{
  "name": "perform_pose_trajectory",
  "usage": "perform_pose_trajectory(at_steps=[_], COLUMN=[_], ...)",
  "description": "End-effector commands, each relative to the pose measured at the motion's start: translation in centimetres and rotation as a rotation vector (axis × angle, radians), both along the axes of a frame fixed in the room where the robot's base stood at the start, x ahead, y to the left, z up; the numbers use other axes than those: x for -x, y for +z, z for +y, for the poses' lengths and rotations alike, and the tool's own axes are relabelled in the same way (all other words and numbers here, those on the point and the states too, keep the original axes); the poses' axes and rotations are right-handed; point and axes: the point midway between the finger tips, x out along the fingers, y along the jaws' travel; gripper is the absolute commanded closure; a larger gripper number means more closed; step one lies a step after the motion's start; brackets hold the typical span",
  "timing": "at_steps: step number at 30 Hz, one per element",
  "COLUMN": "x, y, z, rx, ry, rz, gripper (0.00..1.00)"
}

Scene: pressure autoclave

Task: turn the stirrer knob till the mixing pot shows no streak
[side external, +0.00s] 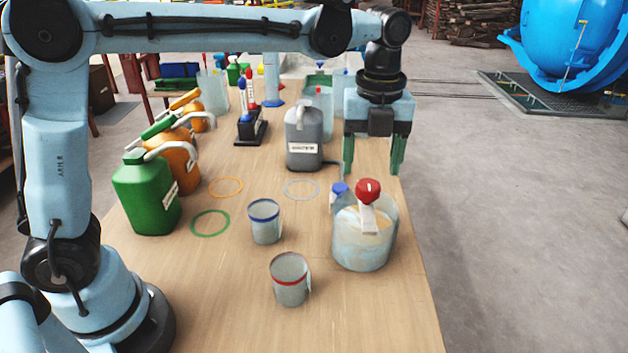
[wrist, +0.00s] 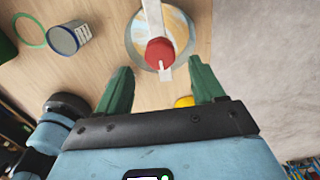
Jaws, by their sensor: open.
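The mixing pot (side external: 352,252) is a clear round vessel near the table's right edge. Its contents look pale with tan-orange streaks, and orange and whitish swirls show in the pot (wrist: 180,28) in the wrist view. The red stirrer knob (side external: 368,186) sits on top of a white bar across the pot; the knob (wrist: 160,53) is also in the wrist view. My gripper (side external: 374,166) points down with green fingers spread wide and empty. It appears above and beyond the pot in the side view. In the wrist view the knob lies just ahead of the gap between the fingers (wrist: 160,78).
Cups with a blue rim (side external: 264,222) and a red rim (side external: 290,280) stand left of the pot. A grey canister (side external: 304,138) stands behind. A green can (side external: 146,192) and orange cans (side external: 178,157) stand left. The table's right edge is close to the pot.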

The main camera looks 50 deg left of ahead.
Motion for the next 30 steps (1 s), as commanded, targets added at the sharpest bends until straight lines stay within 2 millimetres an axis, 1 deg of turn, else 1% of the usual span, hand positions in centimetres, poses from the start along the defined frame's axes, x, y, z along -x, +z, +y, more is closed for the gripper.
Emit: perform_pose_trajectory(at_steps=[1,3,9,14,21,23,30], x=[0.0,0.0,0.0,0.0,0.0,0.0,0.0], y=[-0.8,-1.8,-3.7,-4.3,-4.3,-4.3,-4.3], z=[0.0,0.0,0.0,0.0,0.0,0.0,0.0], rx=[0.000,0.000,0.000,0.000,0.000,0.000,0.000], ry=[0.000,0.001,0.001,0.001,0.001,0.001,0.001], rz=[0.000,0.000,0.000,0.000,0.000,0.000,0.000], gripper=[0.32,0.32,0.32,0.32,0.32,0.40,0.76])
